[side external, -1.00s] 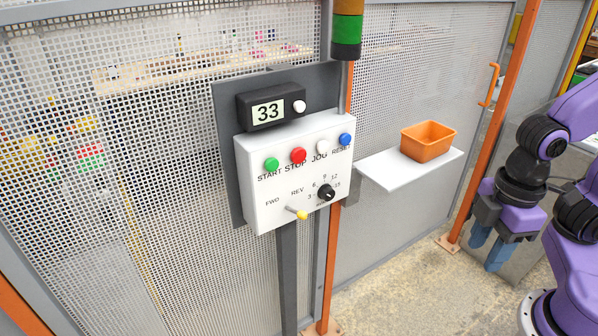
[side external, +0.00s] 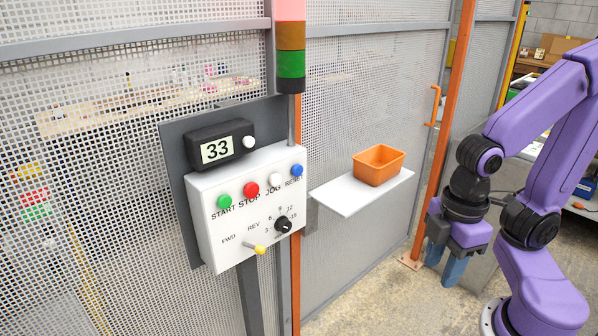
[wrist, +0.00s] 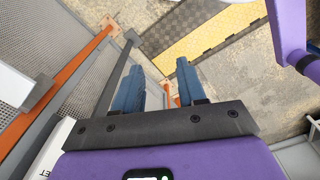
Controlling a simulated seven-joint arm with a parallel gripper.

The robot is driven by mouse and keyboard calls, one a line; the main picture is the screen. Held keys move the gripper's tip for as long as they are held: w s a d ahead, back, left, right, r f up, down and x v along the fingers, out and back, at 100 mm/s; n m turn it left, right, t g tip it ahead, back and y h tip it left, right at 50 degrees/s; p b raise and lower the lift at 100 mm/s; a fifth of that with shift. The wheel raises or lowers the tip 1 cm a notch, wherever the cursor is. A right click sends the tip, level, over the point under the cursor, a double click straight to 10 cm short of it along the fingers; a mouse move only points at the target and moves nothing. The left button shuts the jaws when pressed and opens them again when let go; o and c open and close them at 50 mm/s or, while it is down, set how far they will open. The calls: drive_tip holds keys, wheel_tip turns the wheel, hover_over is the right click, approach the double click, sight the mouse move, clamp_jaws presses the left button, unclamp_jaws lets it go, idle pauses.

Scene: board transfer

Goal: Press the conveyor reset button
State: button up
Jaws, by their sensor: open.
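The blue reset button (side external: 297,170) is at the right end of the button row on the white control box (side external: 222,240), above the printed word RESET. Green, red and white buttons stand to its left. My gripper (side external: 443,273) is open and empty, pointing down, well to the right of the box and apart from it. In the wrist view my gripper (wrist: 158,68) shows two blue fingers spread apart with nothing between them. A white corner of the control box (wrist: 57,148) with part of a label shows at lower left there; the blue button is out of that view.
A white shelf (side external: 334,198) with an orange bin (side external: 378,166) stands between the box and my arm. A black display (side external: 220,147) reads 33. A yellow-tipped lever (side external: 260,250) and black knob (side external: 283,224) stick out of the box. An orange post (side external: 440,130) rises behind.

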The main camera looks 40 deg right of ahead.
clamp_jaws()
idle(1.5)
